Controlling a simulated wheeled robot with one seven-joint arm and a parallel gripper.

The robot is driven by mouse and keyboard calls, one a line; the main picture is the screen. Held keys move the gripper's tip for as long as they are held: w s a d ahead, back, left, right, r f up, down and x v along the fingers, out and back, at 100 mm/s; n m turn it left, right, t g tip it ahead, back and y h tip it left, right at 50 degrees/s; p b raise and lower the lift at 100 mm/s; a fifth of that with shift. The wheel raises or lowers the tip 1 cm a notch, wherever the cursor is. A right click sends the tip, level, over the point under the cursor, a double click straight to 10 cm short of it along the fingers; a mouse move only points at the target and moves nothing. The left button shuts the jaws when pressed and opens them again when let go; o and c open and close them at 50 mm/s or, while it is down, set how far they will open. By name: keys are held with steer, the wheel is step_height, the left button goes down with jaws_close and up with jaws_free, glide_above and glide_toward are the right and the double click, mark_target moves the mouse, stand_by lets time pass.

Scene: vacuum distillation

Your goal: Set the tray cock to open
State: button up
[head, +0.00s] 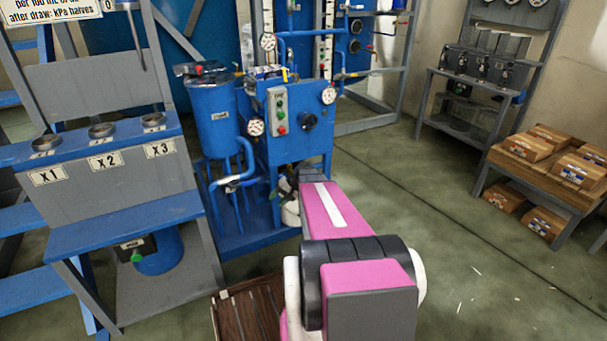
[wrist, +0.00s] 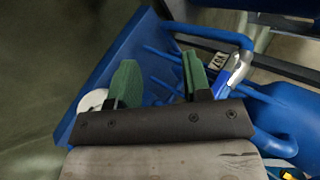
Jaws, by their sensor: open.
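My gripper (wrist: 160,75) is open, its two green fingers apart with nothing seen between them. In the wrist view, a blue pipe carries a silver fitting (wrist: 238,68) with a small marked plate (wrist: 217,62), just right of the right finger and apart from it as far as I can see. This may be the tray cock; its handle position is not clear. In the head view, a bent blue pipe with a pale fitting (head: 236,180) runs low beside the blue tank (head: 215,118). My pink arm largely hides my gripper there.
A blue cabinet (head: 290,150) with gauges and buttons stands on a blue base behind my arm. The X1–X3 stand (head: 100,190) is at left. A wooden crate (head: 245,312) lies low in front.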

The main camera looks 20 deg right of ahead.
steer(key=w+d+f+m+t+y, duration=0.1)
steer(key=w+d+t+y, duration=0.2)
steer(key=d, duration=0.6)
steer(key=w+d+f+m+t, duration=0.15)
steer(key=w+d+t, duration=0.25)
steer(key=d, duration=0.6)
steer(key=w+d+f+m+t+y, duration=0.1)
steer(key=w+d+m+t+y, duration=0.2)
steer(key=d, duration=0.6)
steer(key=shift+n+h, duration=0.5)
steer(key=shift+n, duration=0.15)
steer(key=x, duration=1.1)
steer(key=shift+w+d+r, duration=0.15)
steer(key=shift+w, duration=0.3)
jaws_close()
